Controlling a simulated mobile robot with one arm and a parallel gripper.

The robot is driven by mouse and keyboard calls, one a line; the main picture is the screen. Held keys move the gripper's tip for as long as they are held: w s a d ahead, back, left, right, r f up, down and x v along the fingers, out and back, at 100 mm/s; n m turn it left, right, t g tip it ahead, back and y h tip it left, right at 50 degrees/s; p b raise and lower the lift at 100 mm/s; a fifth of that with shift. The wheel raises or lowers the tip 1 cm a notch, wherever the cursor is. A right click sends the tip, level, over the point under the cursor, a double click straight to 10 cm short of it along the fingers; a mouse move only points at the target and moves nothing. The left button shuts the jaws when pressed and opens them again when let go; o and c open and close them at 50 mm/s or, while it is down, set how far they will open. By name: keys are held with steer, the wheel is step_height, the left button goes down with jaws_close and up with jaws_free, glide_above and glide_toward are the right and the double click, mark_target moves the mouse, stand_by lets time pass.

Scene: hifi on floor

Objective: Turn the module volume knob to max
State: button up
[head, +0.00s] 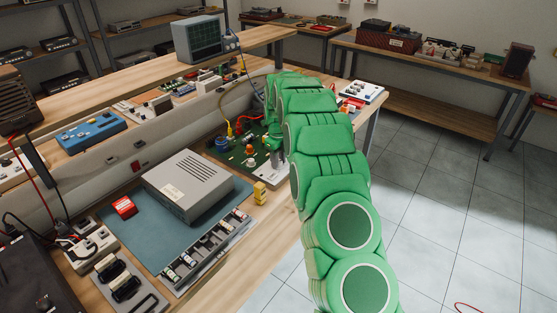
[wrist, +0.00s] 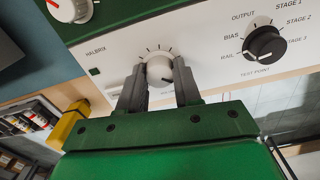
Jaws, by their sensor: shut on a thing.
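In the wrist view, a white module panel (wrist: 215,50) carries a small white knob (wrist: 158,68) with a dark pointer line toward its lower side and tick marks around it. My gripper (wrist: 160,82) is shut on this white knob, one grey finger on each side. The lettering below the knob is mostly hidden by a finger, so I cannot read it. In the head view, the module's green board (head: 240,155) lies on the bench, and my gripper (head: 277,150) reaches down at its right end. The knob is hidden there.
A yellow block (head: 260,192) stands near the module. A grey box (head: 187,185) sits on a blue mat.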

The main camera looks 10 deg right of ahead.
steer(key=shift+a+m, duration=0.1)
steer(key=shift+m, duration=0.3)
steer(key=o, duration=1)
steer(key=shift+o, duration=0.2)
step_height(320, 180, up, 7)
steer(key=shift+w+f, duration=0.1)
steer(key=shift+r, duration=0.5)
steer(key=shift+r, duration=0.1)
